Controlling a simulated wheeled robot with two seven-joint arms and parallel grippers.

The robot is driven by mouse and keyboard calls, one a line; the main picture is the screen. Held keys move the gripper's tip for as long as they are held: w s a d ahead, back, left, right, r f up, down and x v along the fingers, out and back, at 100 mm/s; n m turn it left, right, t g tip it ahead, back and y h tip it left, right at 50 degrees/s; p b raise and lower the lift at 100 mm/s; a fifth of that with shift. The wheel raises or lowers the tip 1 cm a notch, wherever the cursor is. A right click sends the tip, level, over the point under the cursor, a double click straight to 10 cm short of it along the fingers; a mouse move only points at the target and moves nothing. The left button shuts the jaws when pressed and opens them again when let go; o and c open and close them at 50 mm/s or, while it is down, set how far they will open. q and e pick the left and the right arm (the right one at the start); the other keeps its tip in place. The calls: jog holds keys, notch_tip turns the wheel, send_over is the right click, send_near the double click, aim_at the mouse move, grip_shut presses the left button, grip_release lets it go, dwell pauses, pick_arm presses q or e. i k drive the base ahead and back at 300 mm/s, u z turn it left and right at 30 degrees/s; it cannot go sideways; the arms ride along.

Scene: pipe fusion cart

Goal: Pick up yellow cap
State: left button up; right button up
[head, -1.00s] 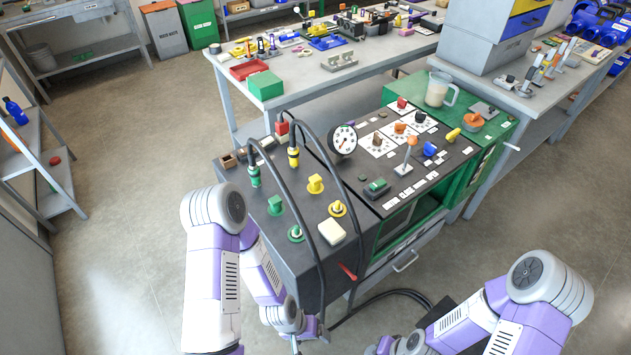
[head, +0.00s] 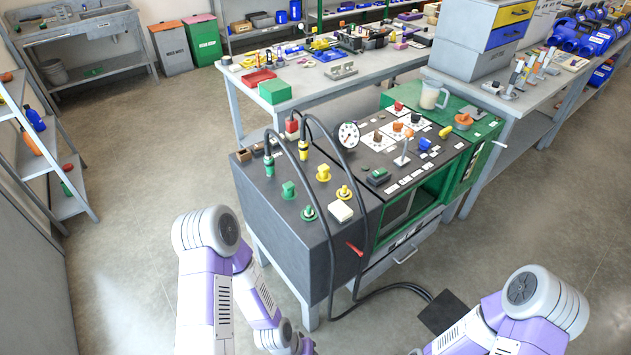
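Two yellow pieces stand on the dark top of the cart's left part: a blocky yellow cap (head: 323,173) at the back and a round yellow fitting (head: 344,192) in front of it. A similar green cap (head: 289,190) and a green fitting (head: 309,212) stand to their left. Both my arms are low at the bottom of the view, in front of the cart and away from these pieces. My gripper fingers do not show; they are below or beyond the picture's edge.
Black cables with a green plug (head: 269,166) and a yellow plug (head: 303,151) arch over the cart top (head: 285,234). A cream block (head: 341,211) and a red lever (head: 354,249) are near its front edge. A black pedal (head: 443,312) lies on the floor.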

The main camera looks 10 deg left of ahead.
aim_at(323, 168)
jog(key=u, duration=1.95)
jog(key=i, duration=3.3)
jog(key=z, duration=2.9)
